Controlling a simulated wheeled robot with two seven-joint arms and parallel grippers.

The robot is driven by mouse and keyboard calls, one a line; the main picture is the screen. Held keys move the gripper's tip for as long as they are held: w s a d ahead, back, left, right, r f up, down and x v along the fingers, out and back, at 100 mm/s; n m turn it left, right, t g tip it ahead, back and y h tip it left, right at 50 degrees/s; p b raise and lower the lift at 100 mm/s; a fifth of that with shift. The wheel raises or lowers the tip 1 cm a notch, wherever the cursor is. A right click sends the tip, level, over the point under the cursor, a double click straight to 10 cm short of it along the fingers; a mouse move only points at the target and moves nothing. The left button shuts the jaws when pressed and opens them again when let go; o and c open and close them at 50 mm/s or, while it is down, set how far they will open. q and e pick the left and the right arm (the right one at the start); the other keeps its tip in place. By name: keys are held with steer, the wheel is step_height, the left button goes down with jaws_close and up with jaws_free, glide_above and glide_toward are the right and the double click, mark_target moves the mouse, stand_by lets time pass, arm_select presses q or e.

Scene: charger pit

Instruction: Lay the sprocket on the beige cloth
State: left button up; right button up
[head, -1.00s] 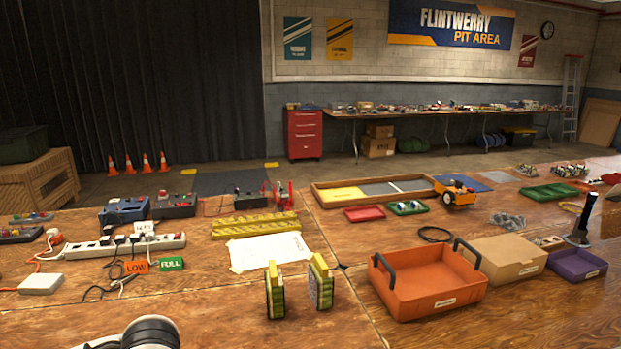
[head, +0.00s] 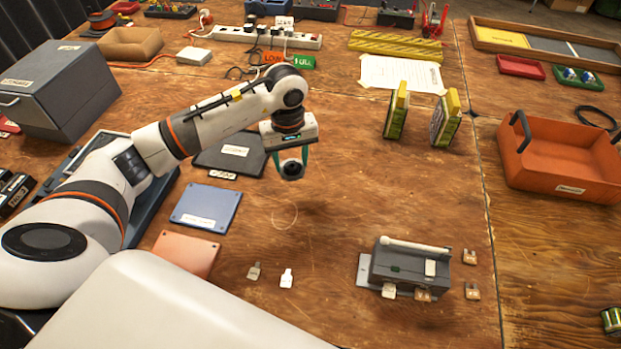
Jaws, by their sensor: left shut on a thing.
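My left gripper (head: 290,160) hangs above the wooden table, pointing down, shut on a small dark round thing (head: 291,170) between greenish fingers. It may be the sprocket, but it is too small to tell. It is held just right of a dark grey mat (head: 228,156). I cannot make out a beige cloth in this view. My right gripper is not in view.
A blue plate (head: 207,208) and a salmon plate (head: 186,255) lie in front of the dark mat. A grey device (head: 410,264) with small tags around it sits at front right. Two yellow-green packs (head: 396,112) stand behind. An orange tray (head: 560,170) is at right. The table's middle is clear.

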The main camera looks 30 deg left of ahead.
mark_target(293, 193)
arm_select(q)
step_height(293, 193, down, 9)
steer(key=shift+f+p, duration=0.15)
steer(key=shift+p, duration=0.35)
steer(key=shift+a+f+b, duration=0.1)
steer(key=shift+f+b, duration=0.2)
steer(key=shift+f, duration=0.15)
steer(key=o, duration=1.1)
steer(key=shift+r, duration=0.1)
